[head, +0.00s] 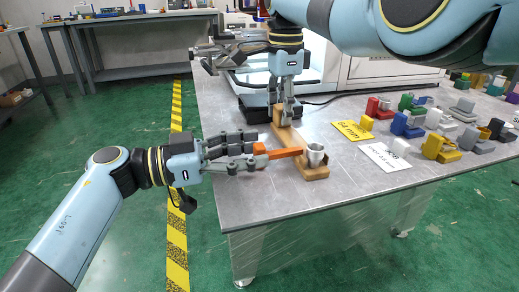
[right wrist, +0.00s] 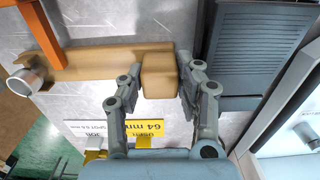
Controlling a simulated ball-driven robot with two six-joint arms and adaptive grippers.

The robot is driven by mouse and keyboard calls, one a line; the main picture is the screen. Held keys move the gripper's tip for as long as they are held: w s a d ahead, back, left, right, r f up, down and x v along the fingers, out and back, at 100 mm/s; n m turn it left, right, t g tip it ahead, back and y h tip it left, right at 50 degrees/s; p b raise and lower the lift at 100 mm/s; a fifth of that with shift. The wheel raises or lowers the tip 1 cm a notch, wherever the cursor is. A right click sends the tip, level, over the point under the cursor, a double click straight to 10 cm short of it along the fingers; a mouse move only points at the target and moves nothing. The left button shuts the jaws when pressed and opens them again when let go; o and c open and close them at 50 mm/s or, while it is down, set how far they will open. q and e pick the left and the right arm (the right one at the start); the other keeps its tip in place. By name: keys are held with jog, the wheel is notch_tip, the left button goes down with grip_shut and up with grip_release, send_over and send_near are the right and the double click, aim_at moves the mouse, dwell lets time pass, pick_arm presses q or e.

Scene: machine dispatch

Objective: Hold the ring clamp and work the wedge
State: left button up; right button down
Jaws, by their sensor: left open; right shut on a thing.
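A wooden clamp body (head: 317,173) lies on the grey table, with a raised wooden block at its far end; the block also shows in the right wrist view (right wrist: 159,76). A silver metal ring (head: 315,155) stands at its near end. An orange piece (head: 285,153), which I take for the wedge, reaches from my left fingertips to beside the ring; whether it touches the ring I cannot tell. My left gripper (head: 260,157) is open at the orange piece's left end. My right gripper (right wrist: 158,85) points down, shut on the wooden block.
A yellow label (head: 352,130) and a white label (head: 384,156) lie right of the clamp. Several coloured blocks, such as a yellow one (head: 440,148), stand farther right. The table's front edge is close to the clamp.

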pick_arm(q)
jog(key=shift+x, duration=1)
jog(key=shift+c, duration=0.4)
grip_shut()
